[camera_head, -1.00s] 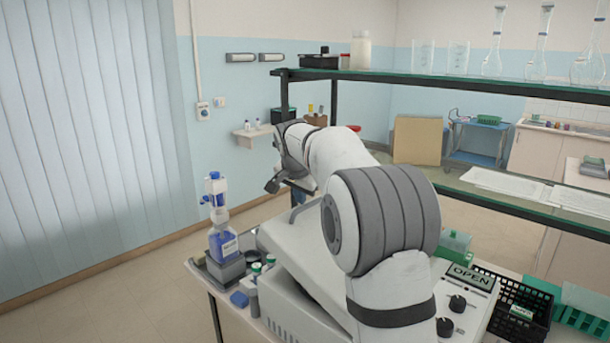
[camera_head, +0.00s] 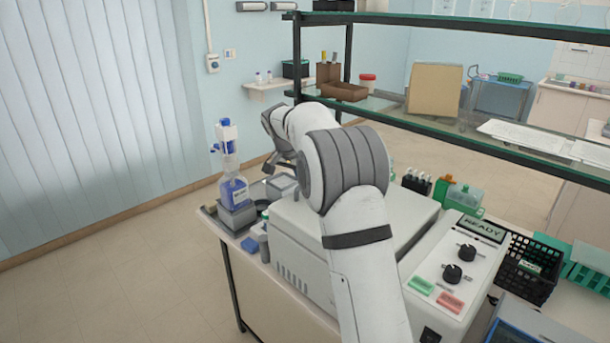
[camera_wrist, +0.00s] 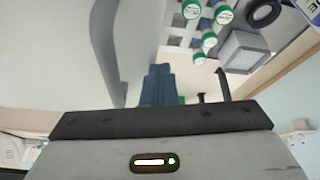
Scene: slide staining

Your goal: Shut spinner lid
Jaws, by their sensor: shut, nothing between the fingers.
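The spinner (camera_head: 305,275) is a white box-shaped machine on the bench in the head view. Its white lid (camera_head: 405,215) lies down flat on the body, partly hidden behind my arm. Its front display (camera_head: 482,229) reads READY. My gripper (camera_wrist: 158,85) is shut and empty in the wrist view, with its blue-grey fingers together beside a large pale surface. In the head view my gripper is at the far left end of the spinner, above the bench, mostly hidden by my wrist.
A blue-labelled dispenser bottle (camera_head: 235,192) stands at the bench's left end. Green-capped bottles (camera_wrist: 208,38) and a grey block (camera_wrist: 243,50) are close to my gripper. A black basket (camera_head: 530,265) stands right of the spinner. A glass shelf (camera_head: 450,135) runs behind.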

